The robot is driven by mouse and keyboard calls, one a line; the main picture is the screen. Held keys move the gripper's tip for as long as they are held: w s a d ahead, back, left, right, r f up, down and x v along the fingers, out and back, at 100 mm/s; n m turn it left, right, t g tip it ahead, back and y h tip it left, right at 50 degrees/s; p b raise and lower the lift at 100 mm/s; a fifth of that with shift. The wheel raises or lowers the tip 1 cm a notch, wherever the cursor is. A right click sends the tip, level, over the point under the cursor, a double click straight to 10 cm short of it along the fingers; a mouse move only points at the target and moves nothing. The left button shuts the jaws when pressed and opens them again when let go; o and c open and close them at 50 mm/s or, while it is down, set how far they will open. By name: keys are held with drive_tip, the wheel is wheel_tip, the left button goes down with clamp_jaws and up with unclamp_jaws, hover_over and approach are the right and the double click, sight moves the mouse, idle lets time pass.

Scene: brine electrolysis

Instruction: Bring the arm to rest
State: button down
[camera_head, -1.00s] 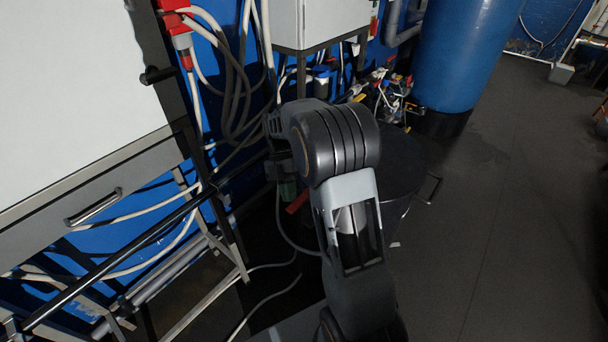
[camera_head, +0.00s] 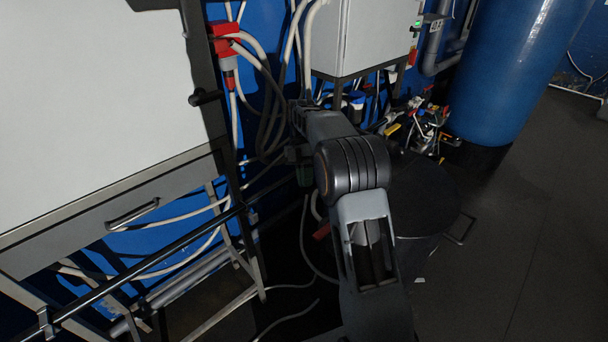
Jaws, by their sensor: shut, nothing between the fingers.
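My arm (camera_head: 365,240) rises from the bottom of the head view, bends at a thick dark ribbed joint and reaches away toward the wall equipment. Its far end is small and dark. My gripper (camera_head: 297,154) hangs there in shadow against dark surroundings, shut, with nothing seen held in it. The fingers are hard to make out. The forearm is partly hidden behind the ribbed joint.
A white cabinet (camera_head: 95,100) on a metal frame with a rail fills the left. A grey wall box (camera_head: 365,38), cables and small valves (camera_head: 430,125) lie beyond the arm. A dark round drum (camera_head: 425,195) is right of it. A blue tank (camera_head: 520,65) stands behind; floor at right is clear.

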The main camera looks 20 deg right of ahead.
wheel_tip(320, 180, down, 4)
drive_tip(key=m+t, duration=0.2)
drive_tip(key=m, duration=0.8)
drive_tip(key=s+m+t, duration=0.2)
drive_tip(key=s+m, duration=0.2)
drive_tip(key=s+a+r+m+t+h, duration=0.1)
drive_tip(key=s+m+t, duration=0.1)
drive_tip(key=s+m, duration=0.3)
drive_tip(key=s+r+m+t, duration=0.1)
drive_tip(key=s+m+t, duration=0.1)
drive_tip(key=s+m, duration=0.3)
drive_tip(key=shift+a+r+h, duration=0.25)
drive_tip(key=shift+a+h, duration=0.05)
drive_tip(key=shift+a, duration=0.1)
drive_tip(key=s+a+r+t, duration=0.1)
drive_tip(key=s+r+t, duration=0.2)
drive_tip(key=s, duration=0.2)
drive_tip(key=shift+s, duration=0.2)
